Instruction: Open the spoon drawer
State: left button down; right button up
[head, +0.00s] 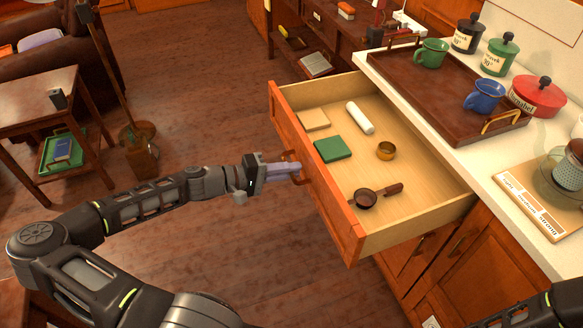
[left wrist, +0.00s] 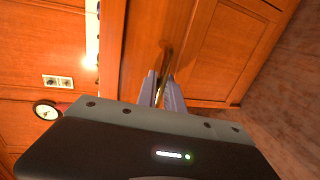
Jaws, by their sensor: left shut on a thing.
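The spoon drawer (head: 357,230) is pulled well out from under the pale counter, and its inside shows in the head view. In the left wrist view the fingers (left wrist: 164,92) close around the brass-coloured handle (left wrist: 166,62). Part of my right arm shows at the lower right; its gripper is out of view.
A brown tray (head: 412,85) with mugs stands on the counter, with canisters (head: 497,54) behind it. A board (head: 533,200) with a glass-domed item lies nearer. A side table (head: 40,90) stands at the left. The wooden floor (head: 200,90) between is mostly free.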

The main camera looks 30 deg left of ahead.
pick_arm(q)
jog(key=c, duration=1.5)
grip_release()
jog(key=shift+s+a, duration=0.1)
jog(key=v, duration=0.7)
jog(key=shift+s+a+r, duration=0.1)
jog(key=shift+s+a, duration=0.1)
jog(key=shift+s, duration=0.05)
